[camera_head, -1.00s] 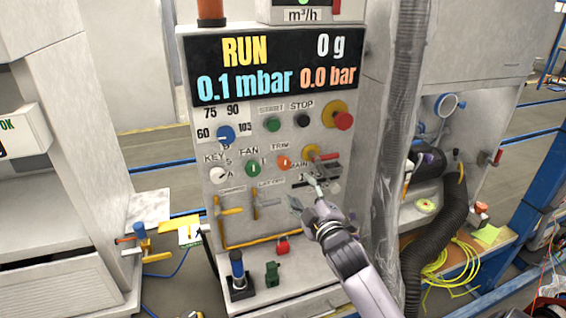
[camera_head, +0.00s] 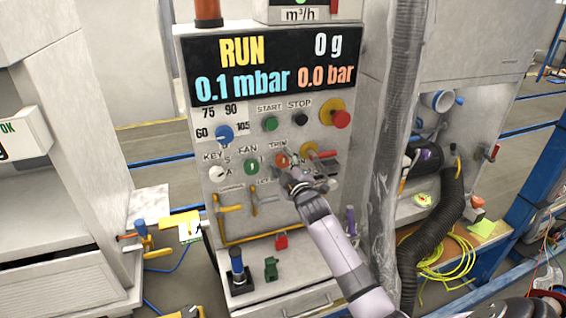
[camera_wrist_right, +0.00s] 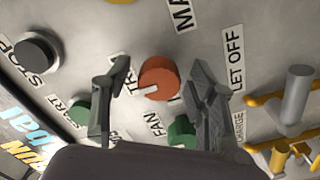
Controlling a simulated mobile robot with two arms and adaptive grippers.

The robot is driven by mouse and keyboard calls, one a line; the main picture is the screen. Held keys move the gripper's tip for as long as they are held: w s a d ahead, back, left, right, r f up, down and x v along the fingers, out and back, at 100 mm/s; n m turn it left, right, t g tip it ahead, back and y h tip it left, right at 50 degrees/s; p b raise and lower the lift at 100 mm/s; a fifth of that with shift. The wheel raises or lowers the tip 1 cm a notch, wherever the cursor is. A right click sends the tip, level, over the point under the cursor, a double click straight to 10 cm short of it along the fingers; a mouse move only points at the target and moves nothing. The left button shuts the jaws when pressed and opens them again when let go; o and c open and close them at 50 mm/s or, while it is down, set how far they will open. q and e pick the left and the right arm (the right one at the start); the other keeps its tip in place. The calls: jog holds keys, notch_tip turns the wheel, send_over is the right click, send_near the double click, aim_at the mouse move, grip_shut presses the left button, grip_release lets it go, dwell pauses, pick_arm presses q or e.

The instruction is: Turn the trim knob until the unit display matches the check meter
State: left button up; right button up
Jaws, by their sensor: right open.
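The orange trim knob (camera_head: 282,160) with a white pointer mark is on the panel under the display. My right gripper (camera_head: 301,171) is open, close to the knob's lower right in the head view. In the right wrist view the knob (camera_wrist_right: 159,77) shows between the two spread fingers; I cannot tell whether they touch it. The unit display (camera_head: 262,66) reads RUN, 0 g, 0.1 mbar and 0.0 bar. A box marked m³/h (camera_head: 300,12) stands above it, its readout mostly cut off; I cannot tell whether it is the check meter. My left gripper is not in view.
Close to the trim knob are the green FAN knob (camera_head: 251,166), the red-handled main switch (camera_head: 314,152) and yellow levers (camera_head: 229,207). The red emergency button (camera_head: 341,118) is above right. A grey hose (camera_head: 400,110) hangs right of the panel.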

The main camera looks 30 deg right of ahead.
jog(key=shift+c, duration=0.3)
jog(key=c, duration=1.1)
jog(key=shift+m, duration=0.4)
jog(key=m+p, duration=0.1)
jog(key=m, duration=0.2)
jog(key=shift+m, duration=0.4)
jog(key=m, duration=0.4)
jog(key=shift+m+p, duration=0.3)
jog(key=shift+p, duration=0.1)
jog(key=shift+c, duration=0.2)
jog(key=m, duration=0.4)
jog(key=shift+p, duration=0.35)
jog(key=shift+m, duration=2.2)
